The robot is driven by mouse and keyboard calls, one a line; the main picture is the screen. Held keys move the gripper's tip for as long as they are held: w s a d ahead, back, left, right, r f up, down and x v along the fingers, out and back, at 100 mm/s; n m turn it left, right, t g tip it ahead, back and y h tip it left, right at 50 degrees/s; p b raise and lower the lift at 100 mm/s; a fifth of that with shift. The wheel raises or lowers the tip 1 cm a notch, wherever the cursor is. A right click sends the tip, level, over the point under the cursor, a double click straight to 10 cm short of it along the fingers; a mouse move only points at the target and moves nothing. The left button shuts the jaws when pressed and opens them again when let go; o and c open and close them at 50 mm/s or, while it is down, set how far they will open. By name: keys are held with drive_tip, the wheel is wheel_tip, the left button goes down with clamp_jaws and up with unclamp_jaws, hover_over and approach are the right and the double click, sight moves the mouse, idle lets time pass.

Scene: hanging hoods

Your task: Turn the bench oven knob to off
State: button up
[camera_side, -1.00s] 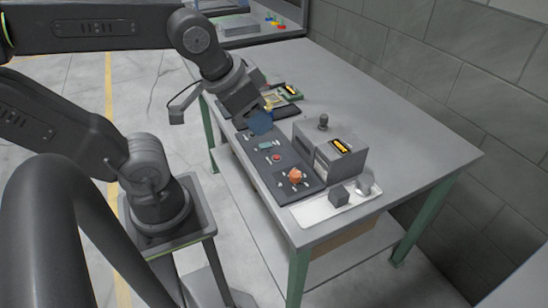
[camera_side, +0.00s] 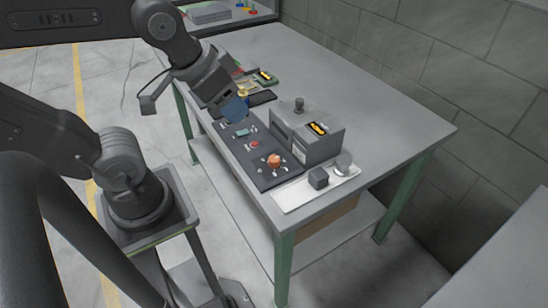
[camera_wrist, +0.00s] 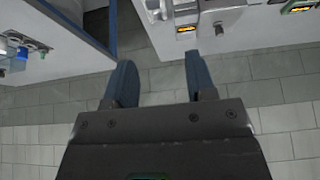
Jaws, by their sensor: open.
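An orange-red knob (camera_side: 274,160) stands on a dark control panel (camera_side: 262,175) along the table's near edge in the side view. White marks surround it; I cannot tell its setting. A grey box with an orange label (camera_side: 318,128), perhaps the oven, stands right behind the panel. My gripper (camera_side: 236,109) is above the far part of the panel, up and left of the knob and apart from it. In the wrist view my gripper (camera_wrist: 160,75) has two blue fingers spread apart with nothing between them. The knob cannot be made out there.
A white tray (camera_side: 290,196) with a dark cube (camera_side: 318,178) and a light round piece (camera_side: 343,163) lies near the front corner. The table's right side is clear.

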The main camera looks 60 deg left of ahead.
drive_tip(key=shift+o, duration=0.6)
drive_tip(key=shift+w+a+m, duration=0.1)
drive_tip(key=shift+w+m, duration=0.2)
drive_tip(key=shift+w, duration=0.1)
drive_tip(key=m+g, duration=0.6)
drive_tip(key=m, duration=1.3)
hover_over(275, 159)
wheel_tip(275, 159, down, 15)
wheel_tip(275, 159, down, 13)
drive_tip(key=shift+a+f, duration=0.1)
drive_tip(key=c, duration=0.9)
